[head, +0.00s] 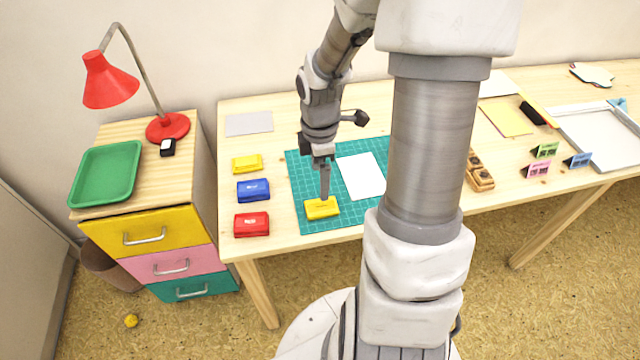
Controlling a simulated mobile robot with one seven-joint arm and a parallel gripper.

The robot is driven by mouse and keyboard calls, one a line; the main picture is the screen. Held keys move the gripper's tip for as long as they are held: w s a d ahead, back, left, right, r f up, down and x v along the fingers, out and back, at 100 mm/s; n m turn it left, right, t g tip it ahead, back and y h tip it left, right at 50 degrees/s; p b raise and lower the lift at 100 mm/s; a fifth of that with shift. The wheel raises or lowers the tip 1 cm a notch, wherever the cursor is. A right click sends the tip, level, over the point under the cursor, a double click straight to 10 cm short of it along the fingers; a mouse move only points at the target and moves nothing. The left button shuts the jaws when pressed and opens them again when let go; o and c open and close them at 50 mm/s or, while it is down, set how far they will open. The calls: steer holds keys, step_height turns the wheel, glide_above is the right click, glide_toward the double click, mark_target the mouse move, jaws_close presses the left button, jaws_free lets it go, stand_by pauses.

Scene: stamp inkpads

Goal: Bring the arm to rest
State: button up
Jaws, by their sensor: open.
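My gripper (324,194) points down over the front part of the green cutting mat (300,177), at the yellow inkpad (321,209) lying there. Its fingers overlap the back of this inkpad in the view; I cannot tell whether they touch it. The jaws are open. My arm reaches out over the table from the right, and its thick links hide part of the tabletop and the mat's right side.
A white sheet (363,176) lies on the mat. Yellow (247,163), blue (253,190) and red (252,224) inkpads stand in a column left of it. A drawer cabinet with a red lamp (110,82) and green tray (106,173) stands left of the table.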

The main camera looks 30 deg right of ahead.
step_height(320, 180, up, 2)
steer(key=shift+r, duration=0.15)
stand_by(0.5)
